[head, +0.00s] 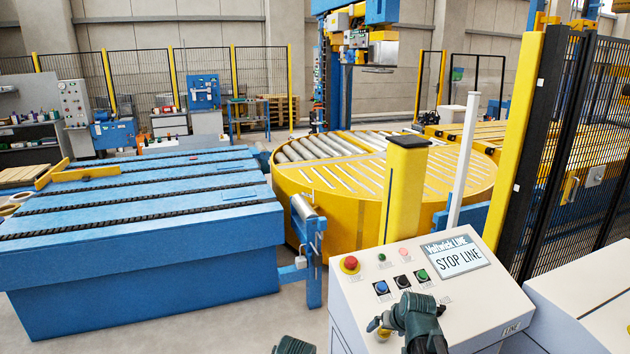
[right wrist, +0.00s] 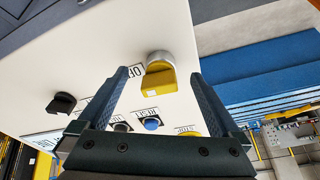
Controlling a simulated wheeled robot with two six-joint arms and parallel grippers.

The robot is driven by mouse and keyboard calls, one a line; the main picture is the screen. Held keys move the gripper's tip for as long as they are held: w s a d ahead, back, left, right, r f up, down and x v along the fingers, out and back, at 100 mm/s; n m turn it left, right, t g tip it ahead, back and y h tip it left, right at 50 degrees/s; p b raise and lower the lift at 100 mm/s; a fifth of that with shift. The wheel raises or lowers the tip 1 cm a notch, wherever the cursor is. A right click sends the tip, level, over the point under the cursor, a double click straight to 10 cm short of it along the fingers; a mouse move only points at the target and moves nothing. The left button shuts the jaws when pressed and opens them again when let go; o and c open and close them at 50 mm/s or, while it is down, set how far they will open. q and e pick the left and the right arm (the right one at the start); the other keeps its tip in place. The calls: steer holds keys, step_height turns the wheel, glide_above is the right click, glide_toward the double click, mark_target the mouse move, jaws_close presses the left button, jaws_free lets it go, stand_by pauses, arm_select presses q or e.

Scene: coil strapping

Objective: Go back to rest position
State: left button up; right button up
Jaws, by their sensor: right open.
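My right gripper (head: 380,325) is over the lower left of the white control panel (head: 460,311) in the head view. In the right wrist view its two dark fingers are apart, with a yellow knob (right wrist: 160,78) showing between their tips (right wrist: 160,74). The jaws are open; I cannot tell whether a finger touches the knob. The panel's screen (head: 459,257) reads STOP LINE.
The panel carries a red button (head: 350,264) and several smaller buttons. A blue conveyor (head: 140,260) stands at left, a yellow turntable (head: 320,225) behind. A yellow post (head: 405,190) and black mesh fence (head: 560,150) stand beyond the panel. Grey floor is bare at lower left.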

steer(key=m, duration=0.6)
steer(key=shift+a+r+h, duration=0.1)
steer(key=shift+a+h, duration=0.1)
steer(key=shift+h, duration=0.2)
steer(key=p+v, duration=1.1)
steer(key=v, duration=0.1)
steer(key=shift+r, duration=0.2)
steer(key=shift+a, duration=0.1)
